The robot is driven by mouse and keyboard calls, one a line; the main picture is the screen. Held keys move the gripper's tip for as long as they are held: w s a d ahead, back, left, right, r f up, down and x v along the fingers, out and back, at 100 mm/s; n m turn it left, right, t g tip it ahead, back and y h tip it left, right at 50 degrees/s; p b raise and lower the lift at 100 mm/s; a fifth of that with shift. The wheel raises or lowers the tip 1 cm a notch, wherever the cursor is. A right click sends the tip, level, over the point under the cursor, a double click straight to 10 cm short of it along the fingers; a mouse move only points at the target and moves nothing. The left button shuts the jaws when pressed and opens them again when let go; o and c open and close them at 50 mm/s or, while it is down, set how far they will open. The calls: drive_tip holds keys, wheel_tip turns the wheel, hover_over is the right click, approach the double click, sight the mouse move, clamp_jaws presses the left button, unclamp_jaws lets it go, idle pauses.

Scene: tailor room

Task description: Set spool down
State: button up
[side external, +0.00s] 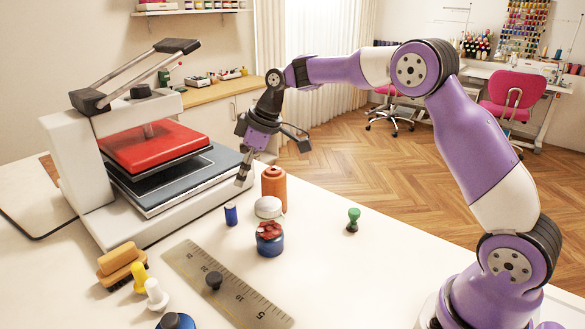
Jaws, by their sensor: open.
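An orange spool-like cylinder (274,190) stands upright on the white table (335,265), behind a small white round object that hides part of its foot. A smaller blue cylinder (231,214), which may also be a spool, stands to its left. My gripper (272,160) is open and empty, with its fingers spread wide. It is just above the orange cylinder in the picture, one finger to the left and the other to the upper right. I cannot tell the exact gap in depth.
A heat press (155,150) with a red plate stands at the left. A blue pot of red things (269,240), a metal ruler (225,285), a green-topped stamp (353,219), a brush (120,264) and pegs are on the table. Free table lies right of the pot.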

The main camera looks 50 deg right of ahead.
drive_tip(key=s+a+r+m+t+h, duration=0.1)
drive_tip(key=s+r+m, duration=0.3)
drive_tip(key=s+r, duration=0.7)
drive_tip(key=s+f+m+h, duration=0.1)
drive_tip(key=s+f, duration=0.1)
drive_tip(key=s, duration=0.5)
drive_tip(key=s+d+f+m, duration=0.1)
drive_tip(key=s+f+m, duration=0.1)
drive_tip(key=s, duration=0.5)
drive_tip(key=shift+s+f+m+t+h, duration=0.3)
drive_tip(key=shift+f+t+h, duration=0.1)
drive_tip(key=shift+f, duration=0.4)
drive_tip(key=shift+w, duration=0.1)
